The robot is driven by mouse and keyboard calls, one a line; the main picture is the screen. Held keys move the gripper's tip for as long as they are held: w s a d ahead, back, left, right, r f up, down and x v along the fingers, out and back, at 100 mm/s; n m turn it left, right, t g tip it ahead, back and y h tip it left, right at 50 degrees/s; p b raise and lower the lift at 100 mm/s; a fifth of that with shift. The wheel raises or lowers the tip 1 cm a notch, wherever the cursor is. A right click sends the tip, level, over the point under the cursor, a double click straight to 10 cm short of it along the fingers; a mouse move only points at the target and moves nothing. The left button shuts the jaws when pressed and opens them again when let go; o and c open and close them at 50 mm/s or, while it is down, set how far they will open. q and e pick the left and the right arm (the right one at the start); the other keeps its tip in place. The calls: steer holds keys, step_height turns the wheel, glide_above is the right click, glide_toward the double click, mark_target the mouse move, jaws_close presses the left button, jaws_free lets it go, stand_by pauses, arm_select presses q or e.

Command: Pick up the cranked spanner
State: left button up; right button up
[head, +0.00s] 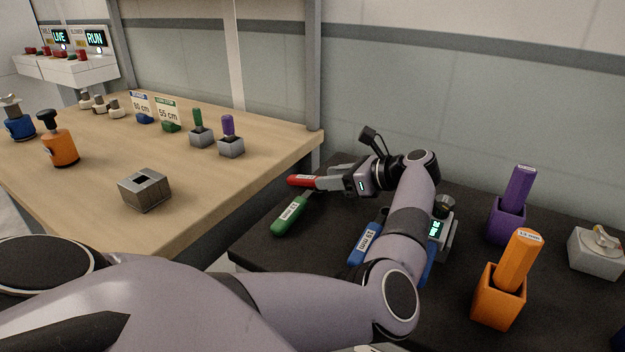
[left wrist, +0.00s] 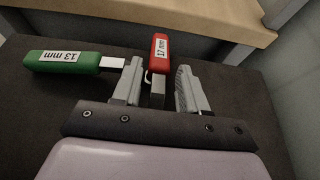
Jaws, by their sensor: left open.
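A red-handled spanner marked 17 mm (head: 302,181) lies on the dark bench top (head: 262,247). A green-handled one marked 13 mm (head: 290,215) lies beside it, and a blue-handled one marked 19 mm (head: 364,244) lies partly behind my arm. I cannot tell from the shafts which is cranked. My left gripper (head: 326,182) is open, low over the bench at the red spanner. In the left wrist view the red spanner (left wrist: 160,55) lies between the open fingers (left wrist: 157,80), with a gap on each side. The green spanner (left wrist: 65,62) is outside the left finger.
Purple (head: 507,222) and orange (head: 498,297) holders with upright handles stand on the right, near a grey box (head: 597,252). A device with a green display (head: 437,229) is close behind my arm. A wooden table (head: 95,190) adjoins on the left; a wall stands behind.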

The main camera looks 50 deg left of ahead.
arm_select(q)
steer(key=shift+s+a+f, duration=0.1)
steer(key=shift+a+f, duration=0.05)
steer(key=shift+a, duration=0.25)
jaws_close()
